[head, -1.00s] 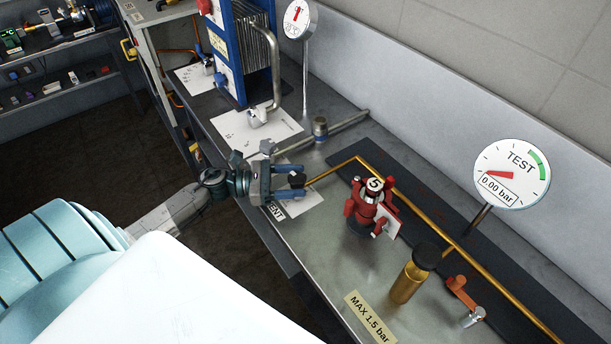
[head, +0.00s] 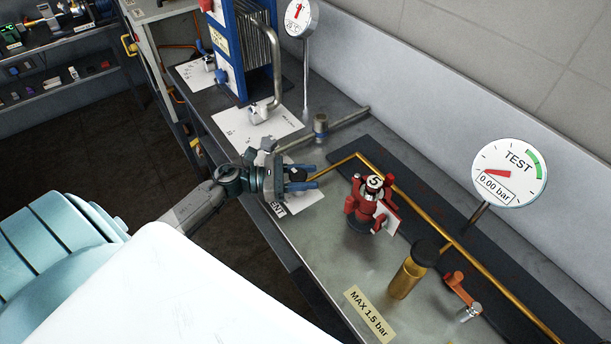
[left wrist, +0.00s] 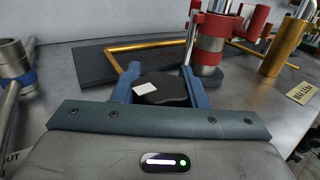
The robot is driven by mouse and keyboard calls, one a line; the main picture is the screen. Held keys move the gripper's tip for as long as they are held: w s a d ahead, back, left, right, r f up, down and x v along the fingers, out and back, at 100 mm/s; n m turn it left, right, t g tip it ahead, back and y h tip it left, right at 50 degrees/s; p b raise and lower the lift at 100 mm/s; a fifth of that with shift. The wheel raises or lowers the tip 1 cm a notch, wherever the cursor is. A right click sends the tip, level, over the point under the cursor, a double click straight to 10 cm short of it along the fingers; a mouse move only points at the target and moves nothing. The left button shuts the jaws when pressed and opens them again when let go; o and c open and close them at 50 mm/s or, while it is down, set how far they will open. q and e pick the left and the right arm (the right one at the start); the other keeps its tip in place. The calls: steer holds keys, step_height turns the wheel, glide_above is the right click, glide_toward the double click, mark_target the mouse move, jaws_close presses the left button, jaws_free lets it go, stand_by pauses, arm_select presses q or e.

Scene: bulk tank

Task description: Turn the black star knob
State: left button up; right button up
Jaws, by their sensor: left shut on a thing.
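The black star knob (left wrist: 168,92) sits between the two blue fingers of my left gripper in the left wrist view. A white patch shows on the left part of its top. My left gripper (head: 303,180) is shut on the knob, low over the near edge of the steel bench in the head view. There only a dark bit of the knob (head: 298,173) shows between the fingers. Its stem and lower part are hidden. My right gripper is not in view.
A red fitting marked 5 (head: 370,205) stands right of the gripper, with a brass pipe (head: 400,198) behind. A brass cylinder with a black cap (head: 411,275) and a TEST gauge reading 0.00 bar (head: 509,173) are farther right. A white "ENT" label lies under the gripper.

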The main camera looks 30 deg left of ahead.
arm_select(q)
steer(key=shift+n+t+y, duration=0.4)
steer(key=shift+t, duration=0.1)
steer(key=shift+n+t+y, duration=0.5)
steer(key=shift+t, duration=0.1)
steer(key=n+t+y, duration=0.2)
steer(key=y, duration=0.1)
steer(key=shift+w+a+n, duration=0.15)
steer(key=shift+a+n, duration=0.05)
steer(key=shift+n, duration=0.1)
steer(key=n+t+y, duration=0.1)
steer(key=n+y+p, duration=0.1)
steer(key=y, duration=0.1)
steer(key=n+t+y, duration=0.1)
steer(key=y, duration=0.1)
steer(key=shift+w+a+r+n+t+p, duration=0.1)
steer(key=shift+w+a+n+t+p, duration=0.05)
steer(key=shift+a+n+t+p, duration=0.15)
steer(key=shift+a+n+y, duration=0.1)
steer(key=shift+n+y, duration=0.4)
steer(key=shift+y, duration=0.5)
steer(key=shift+n+t+y+p, duration=0.3)
steer(key=shift+n+y+p, duration=0.1)
steer(key=shift+y, duration=0.1)
steer(key=shift+a+n+y, duration=0.2)
steer(key=shift+n+y, duration=0.4)
steer(key=shift+y, duration=0.5)
steer(key=o, duration=1)
steer(key=shift+w, duration=0.1)
